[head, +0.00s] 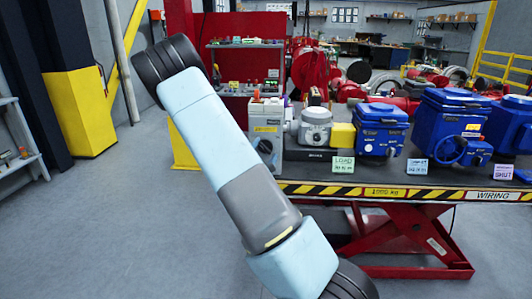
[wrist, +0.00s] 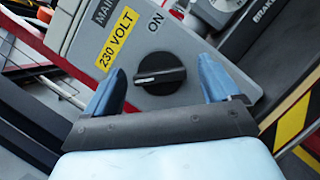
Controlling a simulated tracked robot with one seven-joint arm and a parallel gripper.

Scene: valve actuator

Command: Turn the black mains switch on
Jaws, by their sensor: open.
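The black mains switch (wrist: 160,73) is a round rotary knob on a grey box (wrist: 198,43) in the wrist view. A white mark shows on its left side, and the word ON is printed above and to the left of it. My gripper (wrist: 160,82) is open, with one blue finger on each side of the knob and gaps on both sides. I cannot tell how far the fingertips are from the box face. In the head view the grey box (head: 267,125) stands at the table's left end, and the knob (head: 264,146) shows small beside my arm. My gripper is not visible there.
A yellow 230 VOLT label (wrist: 116,38) is on the box. The lift table (head: 400,193) has a yellow-black striped edge and carries a grey actuator (head: 316,127) and several blue actuators (head: 380,130). The floor at left (head: 100,230) is clear.

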